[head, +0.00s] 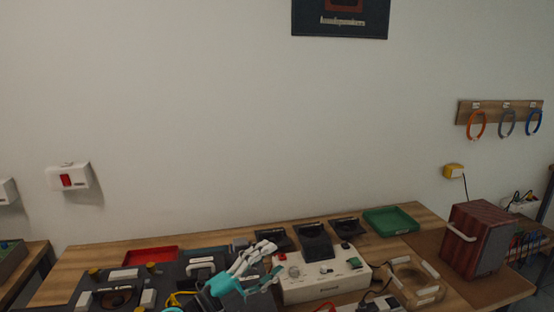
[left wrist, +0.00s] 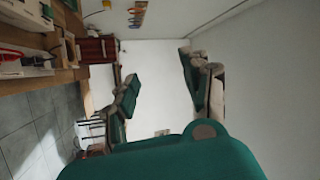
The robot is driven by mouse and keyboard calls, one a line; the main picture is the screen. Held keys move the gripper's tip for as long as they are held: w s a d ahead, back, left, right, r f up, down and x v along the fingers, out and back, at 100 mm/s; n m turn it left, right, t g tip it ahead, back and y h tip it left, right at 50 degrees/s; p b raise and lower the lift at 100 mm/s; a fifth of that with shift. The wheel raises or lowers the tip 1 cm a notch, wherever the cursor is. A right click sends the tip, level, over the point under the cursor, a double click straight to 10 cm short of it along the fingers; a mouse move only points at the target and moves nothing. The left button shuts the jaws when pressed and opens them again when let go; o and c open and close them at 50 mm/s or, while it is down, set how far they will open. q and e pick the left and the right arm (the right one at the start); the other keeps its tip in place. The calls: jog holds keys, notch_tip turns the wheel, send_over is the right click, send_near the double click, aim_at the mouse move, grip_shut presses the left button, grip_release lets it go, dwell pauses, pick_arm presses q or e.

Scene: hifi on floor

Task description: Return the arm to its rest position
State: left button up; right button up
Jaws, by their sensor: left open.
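My left gripper (head: 271,262) shows at the bottom middle of the head view, with a teal body and pale fingers. It is open, and no object shows between its fingers. In the head view it overlaps the left side of a white hi-fi box (head: 325,284); whether it touches the box cannot be told. In the left wrist view the two dark green and grey fingers of the gripper (left wrist: 162,75) stand wide apart, with only pale wall between them. My right gripper is in neither view.
The wooden table (head: 420,217) carries a red tray (head: 150,256), a green tray (head: 391,220), black stands (head: 315,241) and a dark red box with a white handle (head: 478,240). Coloured rings (head: 506,123) hang on the wall. Grey floor tiles (left wrist: 40,130) are clear beside the table.

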pick_arm(q)
jog(key=s+a+f+n+t+y, duration=0.1)
jog(key=s+a+f+n+y, duration=0.4)
jog(key=a+f+n+y, duration=0.4)
jog(key=s+a+f+n+y, duration=0.4)
jog(key=a+f+n+y, duration=0.35)
jog(key=n, duration=0.45)
jog(key=s+a+f+n+g, duration=0.1)
jog(key=s+f+g, duration=0.4)
jog(key=s, duration=0.7)
jog(key=s+a+f+n+g, duration=0.1)
jog(key=s+f+g, duration=0.4)
jog(key=s, duration=0.7)
notch_tip(320, 180, down, 27)
jog(key=s+g, duration=0.1)
jog(key=s+a+f+g, duration=0.1)
jog(key=s+a+f, duration=0.2)
jog(key=s+f, duration=1.2)
jog(key=shift+s+a+g, duration=0.15)
jog(key=shift+s+g, duration=0.15)
jog(key=shift+s, duration=0.4)
jog(key=shift+f, duration=0.1)
